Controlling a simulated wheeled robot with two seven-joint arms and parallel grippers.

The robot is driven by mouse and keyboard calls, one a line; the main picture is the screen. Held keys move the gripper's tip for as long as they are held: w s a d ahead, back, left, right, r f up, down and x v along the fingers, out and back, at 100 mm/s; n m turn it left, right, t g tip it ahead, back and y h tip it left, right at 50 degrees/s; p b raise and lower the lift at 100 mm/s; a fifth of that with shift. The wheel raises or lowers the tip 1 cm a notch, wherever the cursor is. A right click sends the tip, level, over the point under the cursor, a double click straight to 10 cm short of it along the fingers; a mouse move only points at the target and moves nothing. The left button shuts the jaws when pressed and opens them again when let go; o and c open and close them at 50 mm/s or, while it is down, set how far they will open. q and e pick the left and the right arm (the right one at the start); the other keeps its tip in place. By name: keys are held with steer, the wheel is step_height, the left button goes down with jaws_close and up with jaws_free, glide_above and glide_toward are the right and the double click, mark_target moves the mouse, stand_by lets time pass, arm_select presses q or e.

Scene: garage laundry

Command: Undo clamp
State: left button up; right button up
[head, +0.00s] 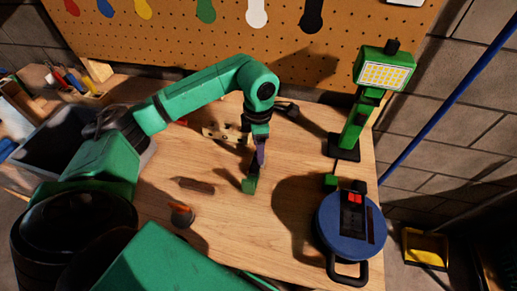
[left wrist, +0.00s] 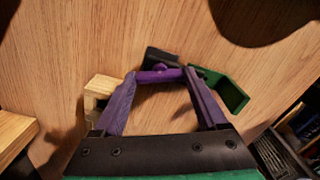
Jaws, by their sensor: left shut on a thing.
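My left gripper (head: 259,150) reaches down over the middle of the wooden bench. In the left wrist view its two purple fingers (left wrist: 160,84) stand apart with a short purple bar between their tips. I take this bar as part of the clamp (left wrist: 163,74). A dark body (left wrist: 160,57) lies just behind the bar, and a green plate (left wrist: 236,93) sits beside the finger on the right. In the head view a green piece (head: 249,186) shows just below the fingers. The clamp's full outline is hidden by my gripper. My right gripper is not in view.
A pale wooden piece (head: 225,133) lies left of my gripper. A brown tool (head: 195,185) and an orange-topped item (head: 182,215) lie nearer. A green work lamp (head: 350,130) and a blue round device (head: 340,235) stand right. A grey bin (head: 55,150) is at left.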

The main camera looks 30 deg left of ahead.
arm_select(q)
steer(key=n+b, duration=0.1)
steer(key=n, duration=0.3)
steer(key=shift+f+n+b, duration=0.1)
steer(key=shift+n+b, duration=0.2)
steer(key=shift+b, duration=0.05)
steer(key=shift+s+n+b, duration=0.15)
steer(key=shift+n+b, duration=0.3)
steer(key=shift+n, duration=1.35)
steer(key=shift+f, duration=0.1)
steer(key=o, duration=1.3)
